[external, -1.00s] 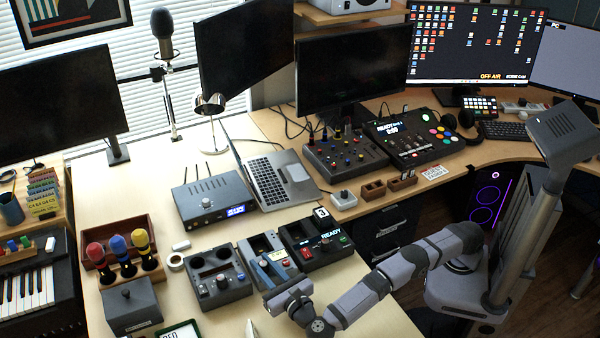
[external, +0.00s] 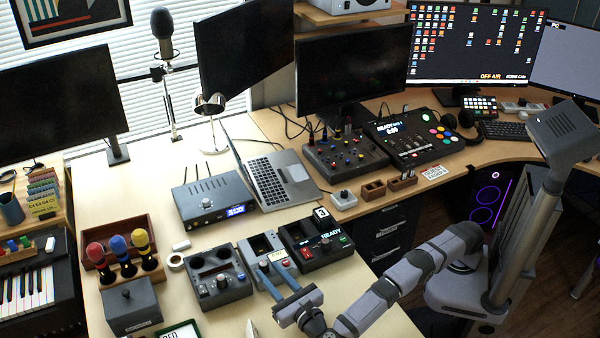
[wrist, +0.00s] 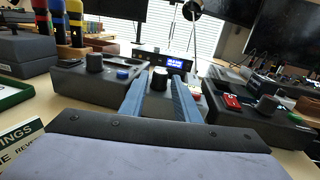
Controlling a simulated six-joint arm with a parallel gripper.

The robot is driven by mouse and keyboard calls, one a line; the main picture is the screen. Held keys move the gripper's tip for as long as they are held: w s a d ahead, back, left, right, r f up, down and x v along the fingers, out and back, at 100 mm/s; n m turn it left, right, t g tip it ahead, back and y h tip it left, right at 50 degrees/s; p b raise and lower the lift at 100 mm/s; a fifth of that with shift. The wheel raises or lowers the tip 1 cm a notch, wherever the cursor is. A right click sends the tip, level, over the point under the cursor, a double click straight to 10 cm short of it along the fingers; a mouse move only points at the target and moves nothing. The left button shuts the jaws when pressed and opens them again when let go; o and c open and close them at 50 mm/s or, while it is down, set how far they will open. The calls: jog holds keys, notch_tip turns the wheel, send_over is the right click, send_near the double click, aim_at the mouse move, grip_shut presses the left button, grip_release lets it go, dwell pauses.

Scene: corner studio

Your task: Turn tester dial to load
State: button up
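My gripper (external: 276,267) reaches over the front of this unit. In the wrist view my gripper (wrist: 159,82) is open, with one blue finger on each side of the dial. Gaps show between dial and fingers, so it is not gripped. How far the tips overlap the dial in depth, I cannot tell.
A unit with knobs and a blue button (external: 220,287) stands close on the left. A unit with a red switch and a "READY" display (external: 318,246) stands close on the right. A router-like box (external: 214,198) is behind. The desk in front is partly clear.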

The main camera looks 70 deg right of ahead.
aim_at(266, 268)
jog(key=shift+v, duration=1.6)
